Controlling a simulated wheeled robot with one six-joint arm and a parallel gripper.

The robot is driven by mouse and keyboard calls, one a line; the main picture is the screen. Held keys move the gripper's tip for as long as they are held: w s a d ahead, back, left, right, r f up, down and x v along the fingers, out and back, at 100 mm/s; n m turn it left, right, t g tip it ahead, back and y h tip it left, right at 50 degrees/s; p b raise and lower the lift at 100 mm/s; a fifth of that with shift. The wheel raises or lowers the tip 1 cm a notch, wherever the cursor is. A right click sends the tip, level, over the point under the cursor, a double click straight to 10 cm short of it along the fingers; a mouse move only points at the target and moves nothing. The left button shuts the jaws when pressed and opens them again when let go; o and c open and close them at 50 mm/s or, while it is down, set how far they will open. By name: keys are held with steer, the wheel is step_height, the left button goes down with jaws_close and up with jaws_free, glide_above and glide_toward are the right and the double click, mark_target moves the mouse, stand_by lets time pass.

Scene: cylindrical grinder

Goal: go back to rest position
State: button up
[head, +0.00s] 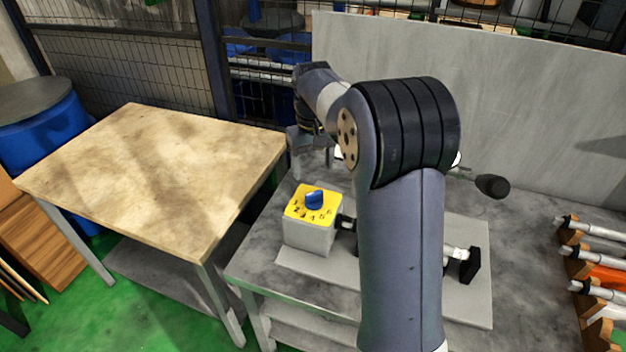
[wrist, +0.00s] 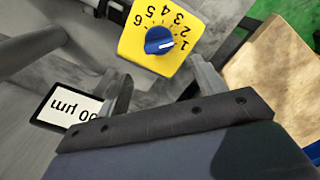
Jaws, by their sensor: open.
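My arm reaches up in the middle of the head view and bends left over the grey machine table (head: 262,250). My gripper (head: 303,150) is small and partly hidden behind my arm there. In the wrist view my gripper (wrist: 163,88) is open, with its two fingers apart and nothing between them. A yellow dial box with numbers and a blue knob (head: 314,200) sits on the machine below the gripper. In the wrist view the blue knob (wrist: 158,40) is just beyond the fingertips, apart from them.
A wooden-topped table (head: 150,175) stands left of the machine. A blue barrel (head: 45,135) is behind it. A grey panel (head: 480,110) closes the back. A rack of metal shafts (head: 598,255) is at right. A display (wrist: 68,108) reading in µm shows in the wrist view.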

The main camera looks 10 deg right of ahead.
mark_target(313, 193)
steer(key=shift+r, duration=0.65)
step_height(313, 193, down, 11)
steer(key=shift+p, duration=0.55)
steer(key=shift+n, duration=0.3)
steer(key=shift+r, duration=0.1)
